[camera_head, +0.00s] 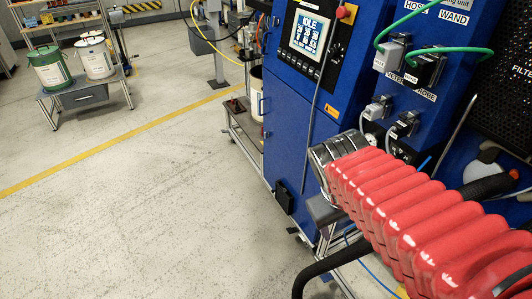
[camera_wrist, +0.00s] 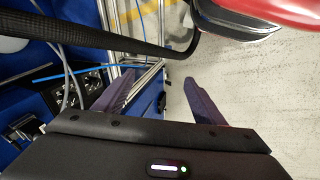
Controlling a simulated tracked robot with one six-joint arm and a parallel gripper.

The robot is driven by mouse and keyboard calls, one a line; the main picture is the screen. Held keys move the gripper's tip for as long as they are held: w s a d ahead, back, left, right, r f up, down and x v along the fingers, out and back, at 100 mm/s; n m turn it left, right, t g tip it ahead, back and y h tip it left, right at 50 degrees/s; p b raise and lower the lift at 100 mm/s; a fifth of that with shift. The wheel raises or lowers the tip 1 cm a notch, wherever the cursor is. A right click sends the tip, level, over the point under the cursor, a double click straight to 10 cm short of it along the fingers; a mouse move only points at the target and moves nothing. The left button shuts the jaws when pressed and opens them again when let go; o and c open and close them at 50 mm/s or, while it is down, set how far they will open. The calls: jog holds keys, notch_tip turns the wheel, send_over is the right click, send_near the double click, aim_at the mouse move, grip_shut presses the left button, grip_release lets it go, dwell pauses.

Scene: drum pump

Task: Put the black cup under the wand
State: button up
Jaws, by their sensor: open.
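I cannot make out the black cup in either view. The wand itself is not clearly identifiable; a "WAND" label (camera_head: 453,17) is on the blue machine (camera_head: 345,75), above a black connector with a green cable. A black handle-like part (camera_head: 488,187) shows behind my red-covered arm in the head view, but I cannot tell what it belongs to. My gripper (camera_wrist: 158,78) is open in the wrist view, its two dark fingers apart with nothing between them.
Blue cabling and sockets (camera_wrist: 85,85) lie left of my gripper in the wrist view. A low bench (camera_head: 88,92) with white-and-green buckets stands at the far left. A small cart (camera_head: 243,125) stands beside the machine. The grey floor at left centre is clear.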

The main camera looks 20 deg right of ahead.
jog(key=a+r+t+y, duration=0.3)
jog(key=a+r+t, duration=0.1)
jog(key=a, duration=0.7)
jog(key=shift+w+a+r+m+y, duration=0.3)
jog(key=shift+w+r, duration=0.1)
jog(key=shift+r, duration=0.5)
